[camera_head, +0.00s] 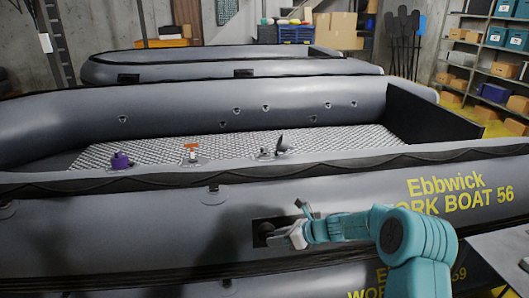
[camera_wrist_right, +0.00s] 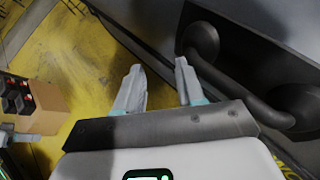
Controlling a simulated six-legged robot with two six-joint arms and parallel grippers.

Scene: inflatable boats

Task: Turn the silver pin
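My right gripper (camera_head: 282,237) is at the near side of the front grey boat, beside a black grab handle (camera_head: 262,230). In the right wrist view the two pale fingers (camera_wrist_right: 158,64) are spread apart with nothing between them. The handle (camera_wrist_right: 240,85) there is to the right of the fingers. On top of the near tube stand a purple fitting (camera_head: 121,160), an orange-topped fitting (camera_head: 191,148), a small pale fitting (camera_head: 265,154) and a dark lever-like fitting (camera_head: 282,145). I cannot tell which, if any, is the silver pin.
The front boat (camera_head: 200,250) carries yellow lettering. Another boat (camera_head: 230,68) lies behind. Shelves with boxes (camera_head: 490,65) stand at the right. A grey surface (camera_head: 500,258) is at the lower right. The wrist view shows a yellow floor (camera_wrist_right: 70,50) and a cardboard box (camera_wrist_right: 42,110).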

